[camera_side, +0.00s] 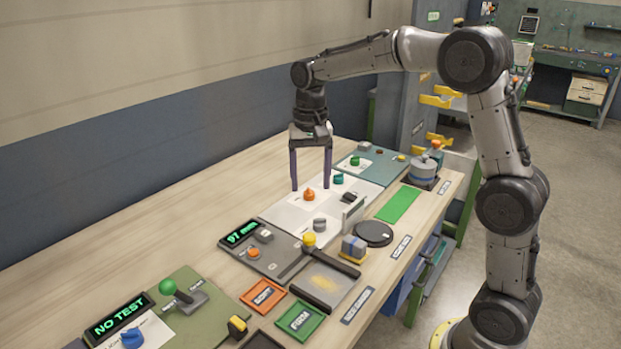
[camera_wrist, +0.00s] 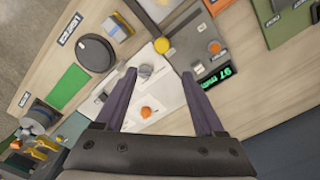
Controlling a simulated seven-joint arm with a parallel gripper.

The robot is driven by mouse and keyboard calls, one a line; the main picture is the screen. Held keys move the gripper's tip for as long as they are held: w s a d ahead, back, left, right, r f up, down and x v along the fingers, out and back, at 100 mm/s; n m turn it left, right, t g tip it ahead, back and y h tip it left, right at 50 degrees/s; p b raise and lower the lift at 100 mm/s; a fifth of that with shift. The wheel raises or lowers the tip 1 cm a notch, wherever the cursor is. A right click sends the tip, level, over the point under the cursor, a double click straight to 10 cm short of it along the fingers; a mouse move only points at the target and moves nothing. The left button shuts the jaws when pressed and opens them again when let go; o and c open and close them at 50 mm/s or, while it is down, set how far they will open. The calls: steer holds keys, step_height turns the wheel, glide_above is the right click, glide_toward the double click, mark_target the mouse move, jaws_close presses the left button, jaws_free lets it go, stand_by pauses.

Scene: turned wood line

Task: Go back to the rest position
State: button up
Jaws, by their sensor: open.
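My gripper (camera_side: 311,189) hangs with its fingers pointing down above the white board (camera_side: 281,214) on the workbench. Its two dark purple fingers stand wide apart with nothing between them. In the side view an orange knob piece (camera_side: 308,195) shows below and between the fingertips. The wrist view shows the open gripper (camera_wrist: 165,75) over the same board, with the orange piece (camera_wrist: 146,112) and a grey piece (camera_wrist: 146,70) lying between the fingers in the picture. The exact height above the board is hard to tell.
A display reading 97 (camera_side: 239,233), a yellow-topped lever (camera_side: 309,240), a black disc (camera_side: 373,233) and a blue-grey block (camera_side: 354,246) stand close by. A green patch (camera_side: 399,204) is bare. Orange (camera_side: 263,294) and green (camera_side: 300,319) trays lie in front. The bench's back-left strip is clear.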

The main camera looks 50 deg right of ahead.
steer(key=s+a+r+n+t, duration=0.35)
steer(key=s+r, duration=0.55)
steer(key=s, duration=0.5)
steer(key=s+a+f+n+t, duration=0.2)
steer(key=s+f+n, duration=0.3)
steer(key=s, duration=0.6)
step_height(320, 180, down, 2)
steer(key=shift+s+f, duration=0.2)
steer(key=shift+n, duration=0.25)
